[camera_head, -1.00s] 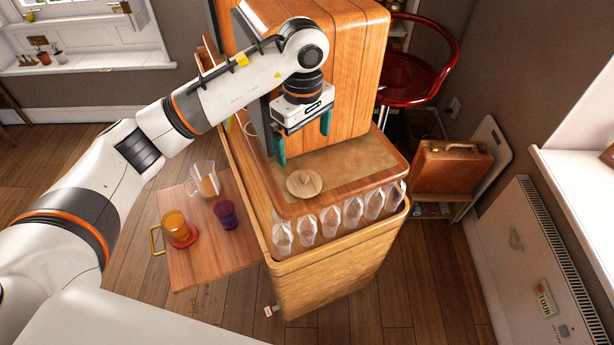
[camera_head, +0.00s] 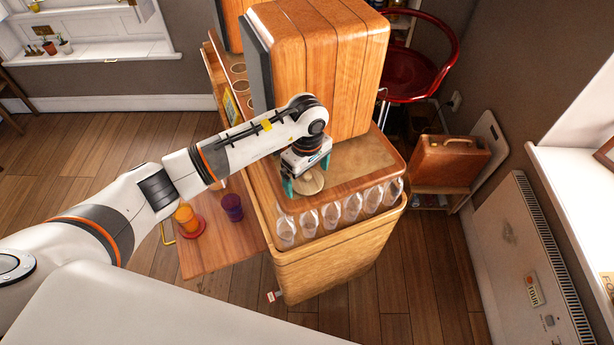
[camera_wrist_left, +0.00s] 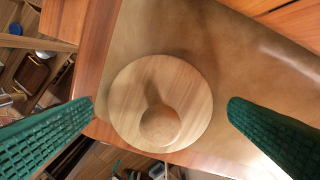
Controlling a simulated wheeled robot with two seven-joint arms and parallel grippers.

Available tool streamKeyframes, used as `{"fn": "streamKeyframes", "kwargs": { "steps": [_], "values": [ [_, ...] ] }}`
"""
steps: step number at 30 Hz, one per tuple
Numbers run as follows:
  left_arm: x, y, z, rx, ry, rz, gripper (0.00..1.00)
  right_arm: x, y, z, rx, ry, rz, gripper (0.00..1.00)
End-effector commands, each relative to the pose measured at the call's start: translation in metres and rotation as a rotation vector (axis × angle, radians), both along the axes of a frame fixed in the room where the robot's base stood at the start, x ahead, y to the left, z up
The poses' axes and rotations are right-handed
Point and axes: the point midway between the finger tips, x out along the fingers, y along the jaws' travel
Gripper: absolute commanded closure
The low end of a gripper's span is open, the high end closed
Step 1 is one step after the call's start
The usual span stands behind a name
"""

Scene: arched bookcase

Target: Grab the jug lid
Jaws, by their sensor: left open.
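The jug lid (camera_head: 309,181) is a round, light wooden disc with a ball knob. It lies flat on the tan top of the wooden cabinet (camera_head: 352,165), near its front left. In the left wrist view the lid (camera_wrist_left: 185,85) sits between the two green fingers, its knob toward the bottom of the picture. My left gripper (camera_head: 307,182) is open, pointing down just above the lid, with clear gaps between lid and fingers. Part of the lid is hidden by the gripper in the head view. The jug is not clearly visible now. My right gripper is not in view.
A tall wooden case (camera_head: 335,70) stands right behind the gripper on the cabinet. Several glasses (camera_head: 330,215) hang along the front edge. A side leaf (camera_head: 225,250) at left holds an orange drink (camera_head: 187,219) and a purple cup (camera_head: 232,207).

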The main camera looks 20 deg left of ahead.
Motion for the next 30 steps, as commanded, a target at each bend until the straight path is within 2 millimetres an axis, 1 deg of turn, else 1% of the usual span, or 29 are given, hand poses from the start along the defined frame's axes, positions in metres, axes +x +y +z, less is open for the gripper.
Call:
{"fn": "streamKeyframes", "kwargs": {
  "steps": [4, 11, 12, 13, 20, 23, 26, 30],
  "values": [
    [0.0, 0.0, 0.0, 0.0, -0.001, 0.0, 0.01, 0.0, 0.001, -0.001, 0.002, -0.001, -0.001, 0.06],
    [0.0, 0.0, 0.0, 0.0, 0.0, 0.0, 0.39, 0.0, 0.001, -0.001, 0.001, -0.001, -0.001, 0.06],
    [0.0, 0.0, 0.0, 0.0, 0.0, 0.0, 0.46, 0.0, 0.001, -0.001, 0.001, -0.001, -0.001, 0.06],
    [0.0, 0.0, 0.0, 0.0, 0.0, 0.0, 0.48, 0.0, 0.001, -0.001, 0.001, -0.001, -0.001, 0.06],
    [0.0, 0.0, 0.001, 0.0, -0.001, 0.0, 0.49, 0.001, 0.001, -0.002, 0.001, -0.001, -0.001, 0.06],
    [0.001, 0.0, 0.008, -0.001, -0.004, -0.001, 0.49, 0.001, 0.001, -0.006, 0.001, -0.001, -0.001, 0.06],
    [0.001, 0.0, 0.024, 0.0, -0.007, -0.002, 0.49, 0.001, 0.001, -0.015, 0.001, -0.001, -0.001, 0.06],
    [0.001, 0.0, 0.053, -0.001, -0.008, -0.002, 0.49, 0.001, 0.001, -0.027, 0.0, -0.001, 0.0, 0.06]
  ]
}}
